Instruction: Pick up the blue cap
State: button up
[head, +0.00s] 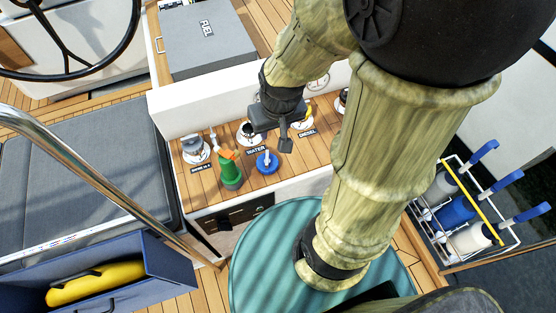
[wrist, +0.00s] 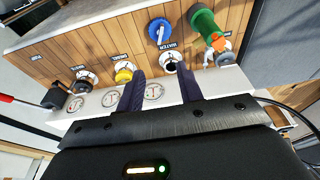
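The blue cap (head: 267,162) lies on the wooden deck strip, close to the right of a green bottle, in the head view. In the wrist view the blue cap (wrist: 159,31) is at the top centre, beyond the fingertips. My gripper (head: 286,142) is above the strip, up and right of the cap in the head view. In the wrist view my gripper (wrist: 162,72) has its two dark fingers apart with nothing held between them. A white-ringed filler opening (wrist: 170,66) by the WATER label shows between the fingers and the cap.
The green bottle (head: 230,172) with an orange nozzle stands beside the cap. A yellow cap (wrist: 124,75) sits left of the fingers. A white ledge (head: 200,104) runs behind the strip. A steel rail (head: 95,175) crosses at left; a bottle rack (head: 462,208) is at right.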

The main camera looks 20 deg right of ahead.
jog(key=shift+d, duration=0.2)
jog(key=o, duration=1)
jog(key=shift+w+a+f+m, duration=0.15)
jog(key=shift+f+m, duration=0.05)
jog(key=shift+m, duration=0.4)
jog(key=shift+c, duration=0.2)
jog(key=shift+o, duration=1.3)
jog(key=shift+w+f+m, duration=0.15)
jog(key=shift+f+m, duration=0.05)
jog(key=shift+m, duration=0.4)
jog(key=w+f+m+g, duration=0.1)
jog(key=w+f+m, duration=0.2)
jog(key=m, duration=1.1)
jog(key=w+f+m+g, duration=0.1)
jog(key=w+f+m, duration=0.3)
jog(key=m, duration=1.1)
notch_tip(320, 180, down, 3)
jog(key=shift+f+g+b, duration=0.1)
jog(key=shift+g+b, duration=0.2)
jog(key=shift+b, duration=0.15)
